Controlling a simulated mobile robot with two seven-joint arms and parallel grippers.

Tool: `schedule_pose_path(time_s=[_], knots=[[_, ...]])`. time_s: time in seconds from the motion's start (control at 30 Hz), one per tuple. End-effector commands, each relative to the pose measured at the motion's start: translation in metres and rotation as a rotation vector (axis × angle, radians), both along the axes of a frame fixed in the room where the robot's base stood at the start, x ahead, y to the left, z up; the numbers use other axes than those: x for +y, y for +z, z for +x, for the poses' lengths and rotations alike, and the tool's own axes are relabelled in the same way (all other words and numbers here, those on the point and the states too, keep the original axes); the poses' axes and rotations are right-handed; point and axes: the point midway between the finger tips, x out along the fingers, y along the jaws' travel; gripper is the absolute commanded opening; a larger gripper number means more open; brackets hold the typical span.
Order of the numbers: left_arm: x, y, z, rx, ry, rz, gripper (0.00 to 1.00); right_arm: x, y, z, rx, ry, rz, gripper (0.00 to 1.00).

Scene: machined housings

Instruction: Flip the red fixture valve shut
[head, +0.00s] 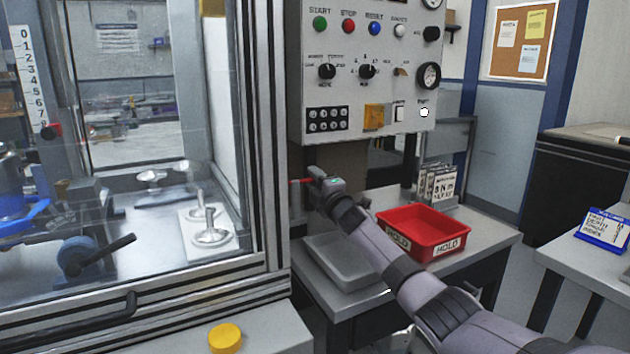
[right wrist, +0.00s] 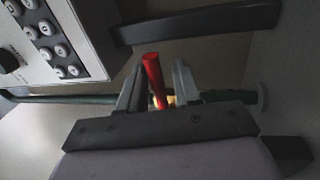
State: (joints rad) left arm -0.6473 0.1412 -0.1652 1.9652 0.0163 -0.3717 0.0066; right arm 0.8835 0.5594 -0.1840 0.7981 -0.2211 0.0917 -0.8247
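The red valve handle (right wrist: 153,74) stands between the two fingers of my right gripper (right wrist: 158,88) in the right wrist view. There is a gap on either side of it, so the gripper looks open around it. A bit of brass or yellow shows at the handle's base, mostly hidden by the gripper body. The valve body is hidden there. My left gripper is not in view.
A control panel (head: 345,75) hangs above the gripper. A grey tray (head: 345,275) and a red HOLD bin (head: 437,240) stand on the bench below my right arm. The glazed machine enclosure (head: 270,120) is close on the left. A pipe (right wrist: 80,99) runs behind the fingers.

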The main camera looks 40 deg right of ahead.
Motion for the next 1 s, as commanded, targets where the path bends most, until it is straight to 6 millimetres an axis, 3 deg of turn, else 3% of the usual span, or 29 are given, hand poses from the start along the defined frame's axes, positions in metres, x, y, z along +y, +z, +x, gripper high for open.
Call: schedule_pose_path(time_s=[0.37, 1.0], knots=[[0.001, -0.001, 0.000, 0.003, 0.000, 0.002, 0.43, 0.000, -0.001, -0.005, 0.000, -0.001, -0.004, 0.33], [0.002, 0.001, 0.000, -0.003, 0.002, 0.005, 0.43, 0.012, -0.012, -0.059, 0.000, 0.000, -0.002, 0.33]])
